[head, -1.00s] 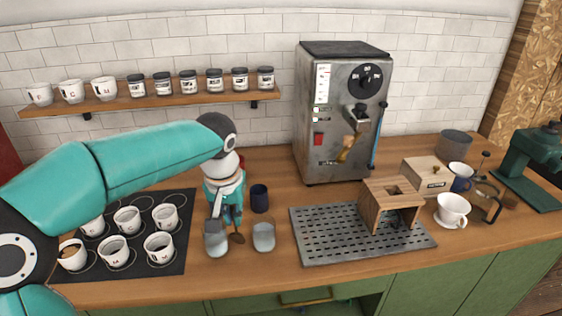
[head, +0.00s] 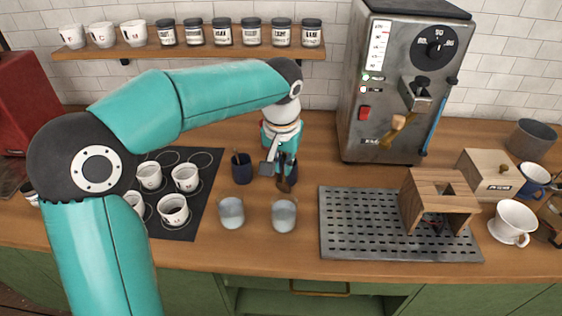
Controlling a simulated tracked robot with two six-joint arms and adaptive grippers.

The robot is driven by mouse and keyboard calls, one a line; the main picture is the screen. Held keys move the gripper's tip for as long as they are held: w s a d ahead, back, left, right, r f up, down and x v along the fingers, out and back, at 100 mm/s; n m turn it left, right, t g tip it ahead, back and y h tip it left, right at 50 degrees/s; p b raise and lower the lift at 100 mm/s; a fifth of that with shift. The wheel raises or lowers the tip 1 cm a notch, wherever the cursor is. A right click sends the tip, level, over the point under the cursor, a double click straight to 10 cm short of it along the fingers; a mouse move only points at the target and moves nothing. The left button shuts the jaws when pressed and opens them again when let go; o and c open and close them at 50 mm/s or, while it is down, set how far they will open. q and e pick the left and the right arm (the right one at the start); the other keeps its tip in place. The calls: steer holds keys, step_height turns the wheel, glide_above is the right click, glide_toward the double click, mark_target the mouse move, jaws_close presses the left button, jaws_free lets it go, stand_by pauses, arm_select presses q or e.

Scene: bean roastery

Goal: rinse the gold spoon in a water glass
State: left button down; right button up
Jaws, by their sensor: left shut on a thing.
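My left gripper (head: 278,170) hangs pointing down over the counter, shut on the gold spoon (head: 286,186). Only the spoon's small brownish lower end shows below the fingers. It appears in front of a dark blue cup (head: 292,171), which the gripper partly hides; I cannot tell whether they touch. Two clear water glasses stand nearer the front edge: the left glass (head: 231,213) and the right glass (head: 284,216). The spoon is behind and above the right glass in the picture, outside it. My right gripper is not in view.
Another dark blue cup (head: 242,170) with a thin handle sticking out stands left of the gripper. A black mat (head: 180,234) with several white cups lies left. A metal drip tray (head: 340,238) with a wooden stand (head: 436,197) lies right, before the roasting machine (head: 392,85).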

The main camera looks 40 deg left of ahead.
arm_select(q)
steer(key=s+d+b+x, duration=0.1)
steer(key=s+b+x, duration=0.1)
steer(key=b+x, duration=0.6)
steer(key=shift+x, duration=1.4)
steer(key=shift+r, duration=0.1)
steer(key=shift+r, duration=0.3)
steer(key=shift+f, duration=0.1)
steer(key=shift+f, duration=0.35)
steer(key=shift+r, duration=0.1)
steer(key=shift+r, duration=0.3)
steer(key=shift+f, duration=0.1)
steer(key=shift+f, duration=0.3)
